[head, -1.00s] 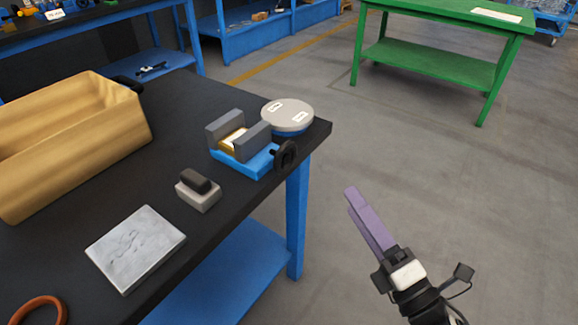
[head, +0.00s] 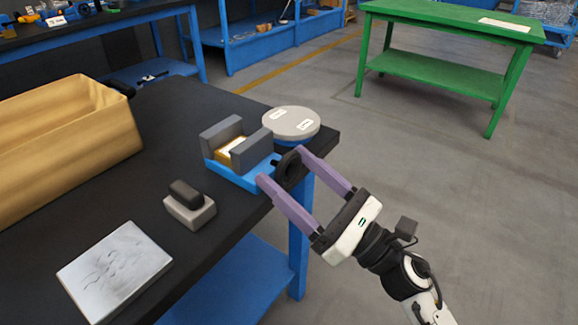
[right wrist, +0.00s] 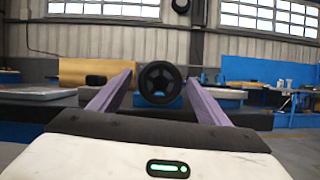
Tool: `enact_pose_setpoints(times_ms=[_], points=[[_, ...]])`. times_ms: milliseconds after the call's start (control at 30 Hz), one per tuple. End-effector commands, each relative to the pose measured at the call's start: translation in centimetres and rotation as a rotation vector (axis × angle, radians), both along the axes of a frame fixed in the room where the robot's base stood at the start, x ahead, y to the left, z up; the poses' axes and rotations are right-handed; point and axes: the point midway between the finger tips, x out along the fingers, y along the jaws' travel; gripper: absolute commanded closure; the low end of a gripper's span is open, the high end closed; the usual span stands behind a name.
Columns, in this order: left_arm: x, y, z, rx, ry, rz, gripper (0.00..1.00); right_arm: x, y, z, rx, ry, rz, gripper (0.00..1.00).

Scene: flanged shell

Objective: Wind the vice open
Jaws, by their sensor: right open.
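The vice (head: 236,172) has a blue base and two grey jaws and stands near the table's right edge. A yellowish block (head: 231,152) sits between its jaws. Its black handwheel (head: 289,168) is on the right side, and also shows in the right wrist view (right wrist: 160,84). My right gripper (head: 283,165) is open, with its purple fingers either side of the handwheel. In the right wrist view the wheel appears between the fingertips; I cannot tell whether they touch it. My left gripper is not in view.
A grey-topped round turntable (head: 291,123) stands just behind the vice. A grey block with a black top (head: 189,205), a metal plate (head: 115,272) and a wooden box (head: 65,140) are on the dark table. Floor to the right is clear up to the green table (head: 445,30).

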Motion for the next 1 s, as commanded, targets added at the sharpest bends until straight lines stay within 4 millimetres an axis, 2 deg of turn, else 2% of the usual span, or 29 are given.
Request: enact_pose_setpoints(times_ms=[367,633,1000], points=[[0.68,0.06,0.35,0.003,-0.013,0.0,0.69,0.49,0.63,0.31,0.001,0.001,-0.001,0.3],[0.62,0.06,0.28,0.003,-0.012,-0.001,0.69,0.47,0.62,0.3,0.001,0.001,-0.001,0.71],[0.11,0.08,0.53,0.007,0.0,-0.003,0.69,0.42,0.65,0.47,0.045,0.061,0.0,0.71]])
